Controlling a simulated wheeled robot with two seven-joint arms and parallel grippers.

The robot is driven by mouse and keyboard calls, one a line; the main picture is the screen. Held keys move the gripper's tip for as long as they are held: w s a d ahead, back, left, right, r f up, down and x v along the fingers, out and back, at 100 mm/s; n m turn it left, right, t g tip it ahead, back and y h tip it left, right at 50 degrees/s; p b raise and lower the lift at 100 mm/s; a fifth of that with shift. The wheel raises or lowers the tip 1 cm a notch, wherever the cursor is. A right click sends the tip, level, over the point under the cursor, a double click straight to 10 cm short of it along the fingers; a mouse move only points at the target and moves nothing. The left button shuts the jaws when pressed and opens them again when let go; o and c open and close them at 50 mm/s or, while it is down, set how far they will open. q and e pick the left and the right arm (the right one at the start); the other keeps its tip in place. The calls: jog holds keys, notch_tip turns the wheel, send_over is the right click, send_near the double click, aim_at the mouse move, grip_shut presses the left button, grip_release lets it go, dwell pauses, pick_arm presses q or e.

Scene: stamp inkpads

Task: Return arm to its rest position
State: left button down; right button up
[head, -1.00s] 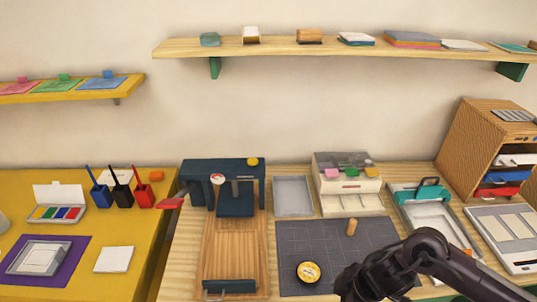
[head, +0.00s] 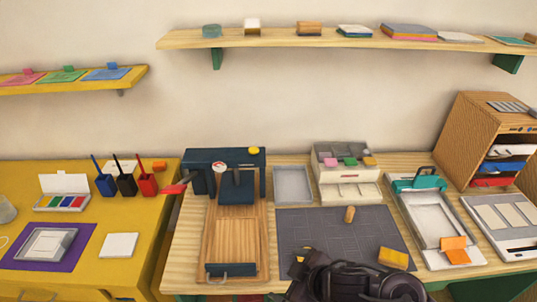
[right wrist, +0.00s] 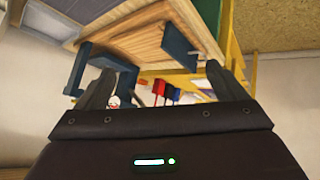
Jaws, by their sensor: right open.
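My right gripper (right wrist: 160,72) is open in the right wrist view, with its two dark fingers spread apart and nothing between them. In the head view, my dark right arm and gripper (head: 355,278) are folded at the bottom middle, in front of the near edge of the grey mat (head: 320,228). They cover part of the mat, and the fingertips cannot be made out there. My left gripper is not in view.
A wooden press board (head: 235,240) stands left of the mat. A small wooden stamp (head: 349,214) and a yellow block (head: 393,258) are on the mat. Orange pieces (head: 455,243) lie on the teal-topped tray (head: 415,205) at right. A yellow table (head: 75,270) is at left.

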jog(key=s+d+f+m+g+h, duration=0.1)
jog(key=s+d+m+g+h, duration=0.15)
jog(key=s+d+m, duration=0.35)
jog(key=s+d+f+m+g+h, duration=0.1)
jog(key=s+d+m+h, duration=0.3)
jog(key=d, duration=0.5)
jog(key=s+f, duration=0.3)
jog(key=f, duration=2.8)
jog(key=s+d+f+g, duration=0.2)
jog(key=s+d+f, duration=0.1)
jog(key=s+f, duration=1.2)
jog(key=s, duration=0.3)
jog(key=shift+s+f+y, duration=0.3)
jog(key=shift+f+y, duration=0.05)
jog(key=shift+f, duration=0.05)
jog(key=shift+d, duration=0.1)
